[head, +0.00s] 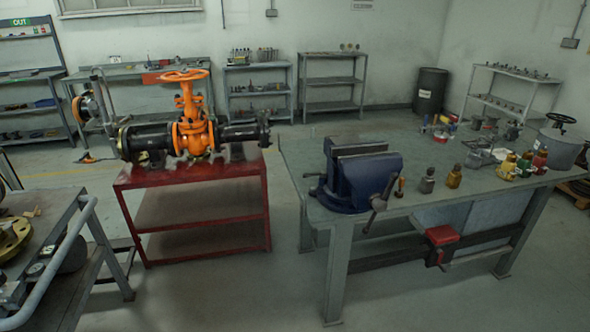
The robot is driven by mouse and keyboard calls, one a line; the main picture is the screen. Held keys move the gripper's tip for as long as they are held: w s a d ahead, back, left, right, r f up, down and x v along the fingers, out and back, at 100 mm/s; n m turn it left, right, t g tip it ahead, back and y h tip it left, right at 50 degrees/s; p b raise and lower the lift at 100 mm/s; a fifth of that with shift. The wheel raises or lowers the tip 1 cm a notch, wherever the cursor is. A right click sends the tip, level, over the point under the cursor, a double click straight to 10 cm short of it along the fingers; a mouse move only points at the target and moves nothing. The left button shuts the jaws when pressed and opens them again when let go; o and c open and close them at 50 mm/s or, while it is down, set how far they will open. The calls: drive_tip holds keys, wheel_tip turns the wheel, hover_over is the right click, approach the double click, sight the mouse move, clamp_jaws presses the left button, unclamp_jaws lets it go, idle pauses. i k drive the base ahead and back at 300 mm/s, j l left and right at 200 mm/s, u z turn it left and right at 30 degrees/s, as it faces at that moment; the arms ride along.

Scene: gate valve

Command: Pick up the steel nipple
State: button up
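I cannot pick out a steel nipple for sure; the small metal parts are too small to tell apart at this distance. Several small fittings and bottles stand on the grey workbench (310,150) at the right. An orange gate valve (193,130) with black pipe on both sides sits on a red stand (190,172) left of centre. My gripper is not in view.
A blue vise (362,180) stands at the workbench's near left corner. Small bottles (427,181) stand right of it. A trolley (75,215) with a rail is at the lower left. Shelves (333,82) line the back wall. Floor (235,290) between stand and workbench is clear.

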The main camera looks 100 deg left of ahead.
sight(428, 181)
drive_tip(key=u, duration=2.4)
drive_tip(key=i+l+u, duration=0.15)
drive_tip(key=i+l, duration=0.15)
drive_tip(key=i, duration=0.4)
drive_tip(key=i+l+u, duration=0.15)
drive_tip(key=i+l, duration=0.2)
drive_tip(key=i, duration=0.35)
drive_tip(key=i+l+u, duration=0.15)
drive_tip(key=i+l, duration=0.3)
drive_tip(key=i, duration=0.2)
drive_tip(key=i+l+u, duration=0.15)
drive_tip(key=i+l, duration=0.35)
drive_tip(key=i, duration=0.15)
